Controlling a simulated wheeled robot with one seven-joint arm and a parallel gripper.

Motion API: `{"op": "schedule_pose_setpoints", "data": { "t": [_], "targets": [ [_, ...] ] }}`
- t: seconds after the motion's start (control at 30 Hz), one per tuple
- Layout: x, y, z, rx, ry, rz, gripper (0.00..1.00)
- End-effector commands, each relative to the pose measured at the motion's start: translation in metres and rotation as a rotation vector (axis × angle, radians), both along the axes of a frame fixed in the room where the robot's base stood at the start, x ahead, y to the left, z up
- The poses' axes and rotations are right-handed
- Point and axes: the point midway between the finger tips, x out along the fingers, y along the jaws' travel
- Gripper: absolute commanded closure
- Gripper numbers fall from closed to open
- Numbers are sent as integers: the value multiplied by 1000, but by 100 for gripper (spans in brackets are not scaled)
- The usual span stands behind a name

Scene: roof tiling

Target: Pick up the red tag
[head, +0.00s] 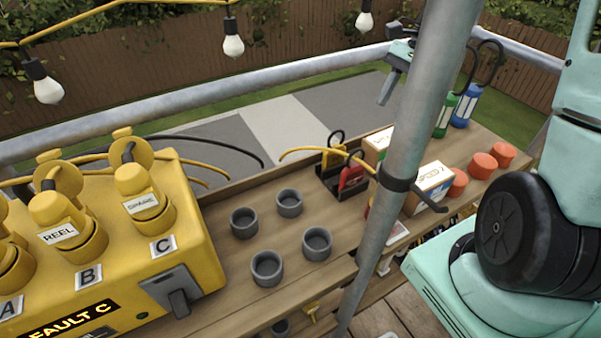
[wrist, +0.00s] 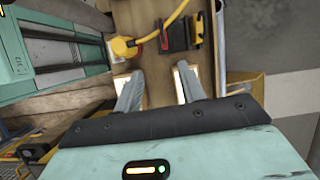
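A red tag (head: 352,177) with a black loop stands in a small black holder (head: 343,193) on the wooden bench, just left of the grey pole. A yellow tag (head: 333,157) stands beside it in the same holder. In the wrist view the holder lies beyond my fingertips, with red (wrist: 165,38) showing at its left part and the yellow tag (wrist: 196,28) at its right. My gripper (wrist: 158,82) is open, its two grey fingers apart with nothing between them. In the head view my gripper (head: 388,88) is raised above the bench's far side, partly hidden by the pole.
A grey pole (head: 405,150) crosses in front of the bench. Left are a yellow panel (head: 190,215) and several grey cups (head: 267,268). Right are boxes (head: 430,180), orange-red caps (head: 482,165), and green and blue bottles (head: 465,108). A metal rail (head: 220,90) runs behind.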

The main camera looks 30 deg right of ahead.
Motion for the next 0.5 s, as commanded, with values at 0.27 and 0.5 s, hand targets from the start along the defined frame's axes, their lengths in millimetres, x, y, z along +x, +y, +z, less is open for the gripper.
{"op": "schedule_pose_setpoints", "data": {
  "t": [0.27, 0.5],
  "targets": [
    [-2, -3, -25, 15, 18, -64, 60],
    [-2, 17, -72, 14, 17, -61, 60]
  ]
}}
